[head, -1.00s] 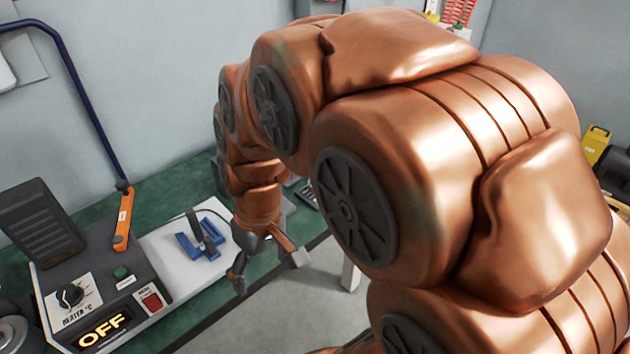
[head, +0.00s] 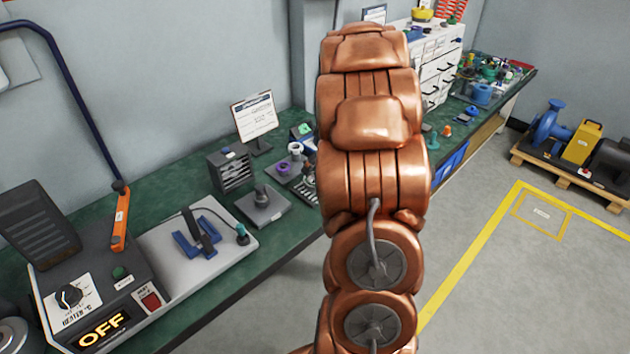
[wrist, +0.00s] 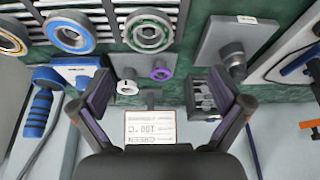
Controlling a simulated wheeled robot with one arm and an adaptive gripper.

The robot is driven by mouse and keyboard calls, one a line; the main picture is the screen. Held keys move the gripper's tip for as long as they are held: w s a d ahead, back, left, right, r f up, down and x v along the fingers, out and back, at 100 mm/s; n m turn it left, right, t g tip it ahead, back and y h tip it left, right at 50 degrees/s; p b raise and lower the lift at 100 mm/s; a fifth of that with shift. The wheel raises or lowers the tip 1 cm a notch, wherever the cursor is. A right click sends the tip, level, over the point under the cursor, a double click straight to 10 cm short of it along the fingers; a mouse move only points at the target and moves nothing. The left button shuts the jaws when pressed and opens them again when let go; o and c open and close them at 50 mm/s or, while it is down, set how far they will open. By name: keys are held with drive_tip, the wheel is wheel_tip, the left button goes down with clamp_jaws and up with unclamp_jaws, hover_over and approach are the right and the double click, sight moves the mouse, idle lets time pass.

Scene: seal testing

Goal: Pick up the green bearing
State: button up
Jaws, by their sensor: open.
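The green bearing (wrist: 148,30), a metal ring with a green band, shows at the top middle of the wrist view, in front of grey slats. My gripper (wrist: 161,75) is open and empty, its two dark fingers spread wide below the bearing in the picture and apart from it. In the head view my copper arm hides the gripper, and I cannot make out the green bearing there.
A blue-banded bearing (wrist: 69,32) and an orange-banded one (wrist: 8,42) are left of the green one. A small sign (wrist: 150,127) reads GREEN 100 °C, upside down. A grey plate with a post (wrist: 235,55) is at right. The heater (head: 100,300) reads OFF.

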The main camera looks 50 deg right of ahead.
sight(314, 180)
drive_tip(key=shift+d+f, duration=0.2)
drive_tip(key=shift+d, duration=0.3)
drive_tip(key=shift+f, duration=0.2)
drive_tip(key=shift+d+p+x, duration=0.15)
drive_tip(key=shift+p+x, duration=0.65)
drive_tip(key=shift+x, duration=1.05)
drive_tip(key=shift+d+p+x, duration=0.15)
drive_tip(key=shift+p+x, duration=0.65)
drive_tip(key=shift+x, duration=1.05)
drive_tip(key=shift+s, duration=0.25)
drive_tip(key=shift+c, duration=0.2)
drive_tip(key=c, duration=1.4)
drive_tip(key=shift+c, duration=0.2)
